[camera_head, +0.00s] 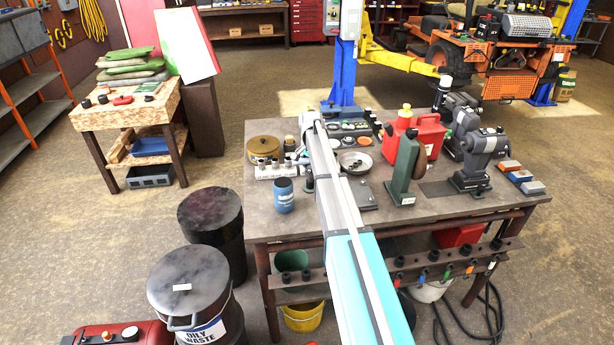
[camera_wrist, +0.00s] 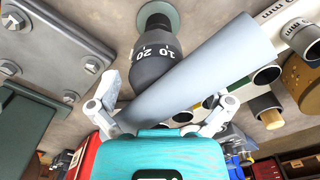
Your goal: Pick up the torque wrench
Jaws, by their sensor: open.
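The torque wrench appears in the wrist view as a dark graduated collar (camera_wrist: 155,62) marked 10 and 20, above a round green foot. A thick light grey bar (camera_wrist: 205,68), apparently its cross handle, runs diagonally across the collar. My gripper (camera_wrist: 168,95) is open, with one finger on each side of the bar's lower left part. Whether a finger touches it is unclear. In the head view a small dark upright piece (camera_head: 309,182), likely the wrench, stands on the workbench (camera_head: 345,222) beside my arm. My arm hides much of that area.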

